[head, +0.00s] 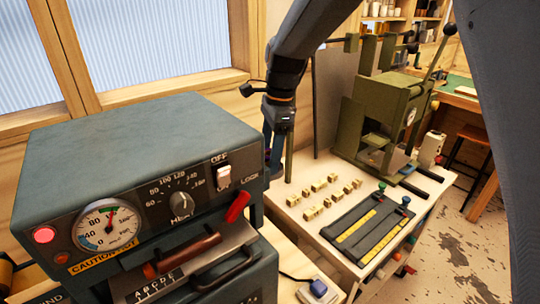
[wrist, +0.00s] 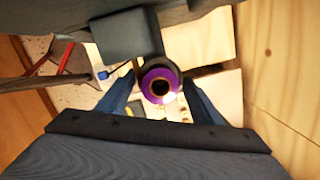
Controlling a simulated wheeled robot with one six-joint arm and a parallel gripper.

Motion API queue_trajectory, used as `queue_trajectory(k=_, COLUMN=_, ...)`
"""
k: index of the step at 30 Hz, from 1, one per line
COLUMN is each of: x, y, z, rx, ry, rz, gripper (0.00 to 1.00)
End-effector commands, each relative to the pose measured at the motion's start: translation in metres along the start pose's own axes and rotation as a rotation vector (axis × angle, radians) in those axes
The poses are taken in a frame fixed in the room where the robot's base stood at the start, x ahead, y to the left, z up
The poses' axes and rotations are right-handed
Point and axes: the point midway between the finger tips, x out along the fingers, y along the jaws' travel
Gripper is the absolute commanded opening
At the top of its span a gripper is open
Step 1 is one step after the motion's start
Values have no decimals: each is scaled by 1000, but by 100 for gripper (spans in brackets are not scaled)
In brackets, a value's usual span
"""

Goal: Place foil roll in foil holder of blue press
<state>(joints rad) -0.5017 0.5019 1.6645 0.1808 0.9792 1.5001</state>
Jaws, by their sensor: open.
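The blue press (head: 120,135) fills the left of the head view, with a gauge, a heat dial and a switch on its front. My gripper (head: 278,160) points down just right of the press. In the wrist view my gripper (wrist: 160,84) is open, with its two blue fingers apart. A foil roll (wrist: 147,81) with a purple end and a dark centre hole shows end-on between or just beyond the fingertips. Whether the fingers touch it is unclear. I cannot make out the roll or the foil holder clearly in the head view.
A pale bench (head: 300,225) right of the press carries several small brass-coloured blocks (head: 318,185) and a dark type tray (head: 370,228). A green press (head: 385,115) stands behind them. A grey block (wrist: 128,36) sits close above the roll in the wrist view.

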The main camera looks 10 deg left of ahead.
Motion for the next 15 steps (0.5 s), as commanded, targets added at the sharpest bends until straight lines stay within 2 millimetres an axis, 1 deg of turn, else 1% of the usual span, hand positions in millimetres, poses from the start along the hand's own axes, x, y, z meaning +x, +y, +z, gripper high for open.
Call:
queue_trajectory(k=5, x=-24, y=-2, z=-1, rx=0, ry=0, rz=-7, gripper=60)
queue_trajectory(k=12, x=-74, y=-2, z=-1, rx=-1, ry=0, rz=-7, gripper=60)
queue_trajectory(k=15, x=-92, y=-2, z=-1, rx=-1, ry=0, rz=-5, gripper=60)
